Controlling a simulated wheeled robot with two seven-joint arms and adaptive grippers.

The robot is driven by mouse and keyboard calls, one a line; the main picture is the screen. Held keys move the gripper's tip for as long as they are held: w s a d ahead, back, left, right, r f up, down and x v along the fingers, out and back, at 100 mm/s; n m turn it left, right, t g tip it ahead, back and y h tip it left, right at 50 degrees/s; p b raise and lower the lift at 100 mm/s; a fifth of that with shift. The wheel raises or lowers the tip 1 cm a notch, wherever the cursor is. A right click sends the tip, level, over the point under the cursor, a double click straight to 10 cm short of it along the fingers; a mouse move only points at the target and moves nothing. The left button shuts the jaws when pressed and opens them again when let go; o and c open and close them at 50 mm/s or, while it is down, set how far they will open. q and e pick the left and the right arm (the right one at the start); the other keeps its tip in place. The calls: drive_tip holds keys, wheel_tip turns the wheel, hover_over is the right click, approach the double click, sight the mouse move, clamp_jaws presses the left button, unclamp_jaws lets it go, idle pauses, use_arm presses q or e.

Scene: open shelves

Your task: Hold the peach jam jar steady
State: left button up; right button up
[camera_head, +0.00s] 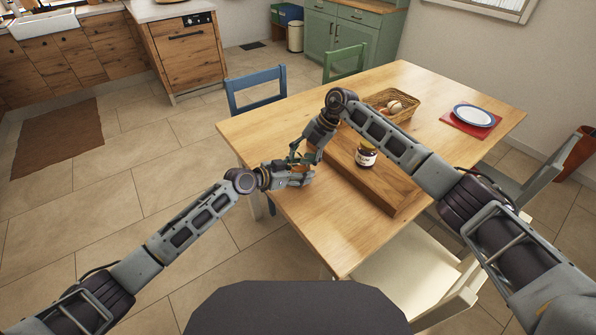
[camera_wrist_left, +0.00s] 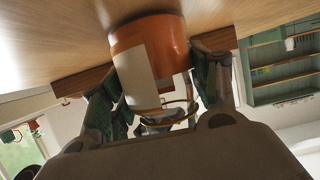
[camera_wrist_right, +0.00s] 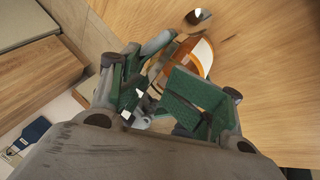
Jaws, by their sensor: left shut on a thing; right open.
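The peach jam jar is orange with a white label (camera_wrist_left: 135,68); in the left wrist view it stands between the green-padded fingers of my left gripper (camera_wrist_left: 165,90). My left gripper is shut on it. A wire ring shows at the jar's lid end. In the right wrist view the jar (camera_wrist_right: 200,58) is partly hidden behind my right gripper (camera_wrist_right: 158,88), which is open with its fingers near the jar. I cannot tell whether they touch it. In the head view both grippers meet at the table's left side and mostly hide the jar.
A dark jam jar (camera_head: 367,154) stands on a raised wooden board (camera_head: 385,185) on the table (camera_head: 270,130). Behind are a wicker basket (camera_head: 412,110) with round things and a plate (camera_head: 474,115) on a red mat. Chairs surround the table. The table's front is clear.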

drive_tip(key=shift+s+d+f+h, duration=0.15)
drive_tip(key=shift+s+d+f, duration=0.1)
drive_tip(key=shift+d+f, duration=0.3)
drive_tip(key=shift+s+d+f+h, duration=0.15)
drive_tip(key=shift+s+d+f, duration=0.15)
drive_tip(key=shift+f, duration=0.3)
drive_tip(key=shift+r, duration=0.1)
drive_tip(key=shift+w+d+r, duration=0.1)
drive_tip(key=shift+d+r, duration=0.1)
drive_tip(key=shift+r, duration=0.15)
drive_tip(key=a+v, duration=0.1)
drive_tip(key=v, duration=0.7)
drive_tip(key=shift+w+r, duration=0.2)
drive_tip(key=shift+r, duration=0.35)
drive_tip(key=shift+a, duration=0.1)
drive_tip(key=shift+c, duration=0.5)
drive_tip(key=shift+f, duration=0.1)
